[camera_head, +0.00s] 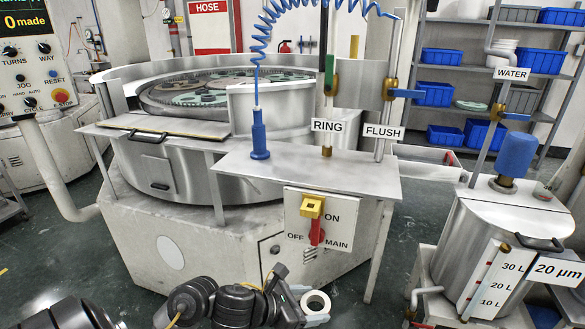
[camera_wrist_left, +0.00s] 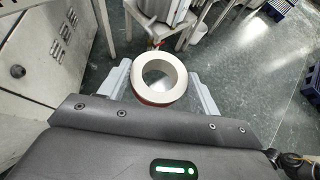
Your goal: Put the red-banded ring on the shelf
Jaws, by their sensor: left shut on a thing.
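A white ring (camera_wrist_left: 181,80) with a red band on its lower side sits between the fingers of my left gripper (camera_wrist_left: 160,88) in the left wrist view. The two grey fingers press on it from either side, and its hole faces up toward the camera. In the head view the ring (camera_head: 326,299) shows at the bottom centre, with my left gripper (camera_head: 317,312) shut on it, in front of the lapping machine. A grey shelf rack (camera_head: 470,73) stands at the back right, holding several blue bins. My right gripper is not in view.
The lapping machine (camera_head: 170,230) with its steel front table (camera_head: 310,176) and switch box (camera_head: 318,219) fills the centre. A steel tank (camera_head: 480,235) stands at the right, between my arm and the rack. Open green floor (camera_head: 395,260) lies between machine and tank.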

